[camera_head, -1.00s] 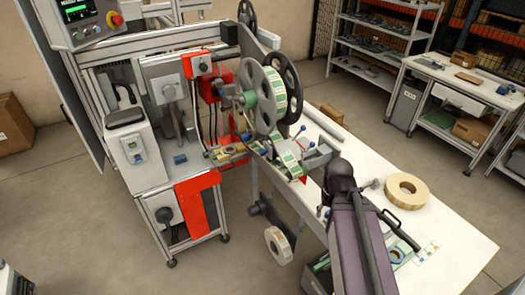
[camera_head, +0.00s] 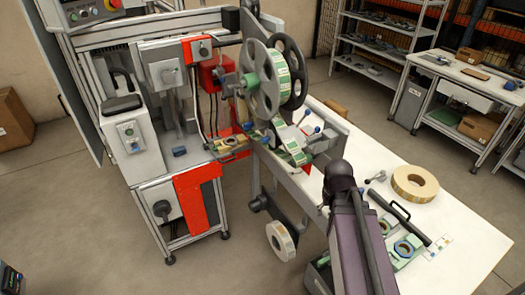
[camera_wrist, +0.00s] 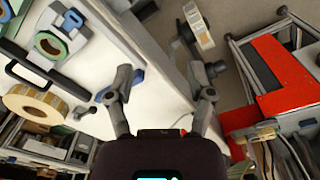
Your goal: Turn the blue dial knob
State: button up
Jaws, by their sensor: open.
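Other blue knobs stand on the labelling unit (camera_head: 317,130), so I cannot be certain which one the task names. My arm reaches up from the bottom right, and its end hides most of my gripper there. In the wrist view my gripper (camera_wrist: 163,95) is open, with its fingers wide apart and nothing between them. It is well to the right of the control box.
A white table (camera_head: 465,225) holds a tan tape reel (camera_head: 414,183) and a black handle bar. Large grey reels (camera_head: 292,72) rise from the machine. A white reel (camera_head: 280,240) hangs below the table edge. Bare floor lies in front of the machine.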

notch_tip(320, 180, down, 5)
jog(key=w+h+b, duration=0.1)
jog(key=w+b, duration=0.1)
jog(key=b, duration=0.2)
jog(key=n+t+h+b, duration=0.4)
jog(key=n+t+h, duration=0.6)
jog(key=n+h, duration=0.4)
send_near(262, 141)
jog(key=v, duration=0.3)
jog(key=shift+a+r, duration=0.1)
jog(key=shift+a, duration=0.05)
jog(key=shift+w, duration=0.1)
jog(key=x, duration=1.3)
jog(key=shift+w+d+f, duration=0.2)
jog(key=shift+d+f, duration=0.05)
jog(key=shift+d, duration=0.1)
